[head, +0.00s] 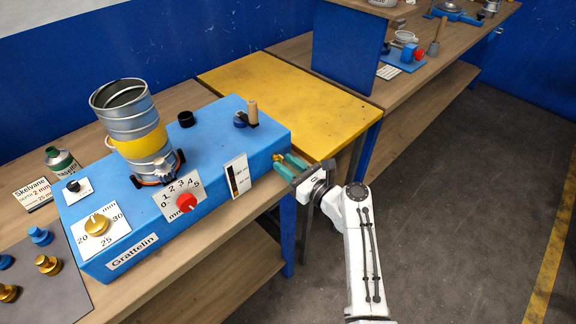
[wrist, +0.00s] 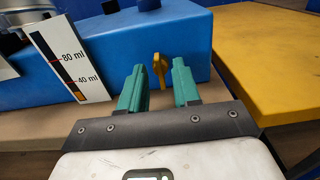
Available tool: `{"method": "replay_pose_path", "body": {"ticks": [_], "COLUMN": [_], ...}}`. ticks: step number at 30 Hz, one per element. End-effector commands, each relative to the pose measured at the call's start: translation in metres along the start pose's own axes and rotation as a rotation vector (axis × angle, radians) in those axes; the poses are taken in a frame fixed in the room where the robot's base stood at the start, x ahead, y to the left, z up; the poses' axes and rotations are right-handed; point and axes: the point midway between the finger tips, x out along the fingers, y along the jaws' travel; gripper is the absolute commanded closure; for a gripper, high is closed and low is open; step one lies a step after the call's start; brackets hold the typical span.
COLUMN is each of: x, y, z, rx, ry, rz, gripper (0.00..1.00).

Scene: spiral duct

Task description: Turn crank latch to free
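The blue box (head: 225,140) labelled Grattelin carries a crank with an upright wooden handle (head: 252,112) near its right end. A small yellow latch knob (wrist: 159,66) sticks out of the box's side, its grip close to upright; I take it for the crank latch. A bit of it shows in the head view (head: 276,157). My gripper (wrist: 158,80) has two green fingers spread apart and pointing at the box. The knob appears between the fingertips, with a gap on each side. In the head view my gripper (head: 286,166) is at the box's right side.
A metal duct with a yellow band (head: 148,139) stands on the box. The box face has a red dial (head: 187,203), a yellow dial (head: 97,225) and a ml scale (head: 237,178). A yellow table (head: 290,95) adjoins on the right. Floor is clear at right.

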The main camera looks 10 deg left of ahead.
Motion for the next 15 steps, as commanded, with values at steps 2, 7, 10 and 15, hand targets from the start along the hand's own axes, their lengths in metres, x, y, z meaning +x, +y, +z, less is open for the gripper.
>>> {"method": "replay_pose_path", "body": {"ticks": [2,7,10,15], "x": [-0.0001,-0.0003,-0.0004,-0.0005], "y": [0.0,0.0,0.0,0.0], "z": [0.0001,0.0,0.0,0.0], "rx": [0.0,0.0,0.0,0.0], "ry": [0.0,0.0,0.0,0.0], "rz": [0.0,0.0,0.0,0.0], "gripper": [0.68,0.81,0.9,1.0]}}
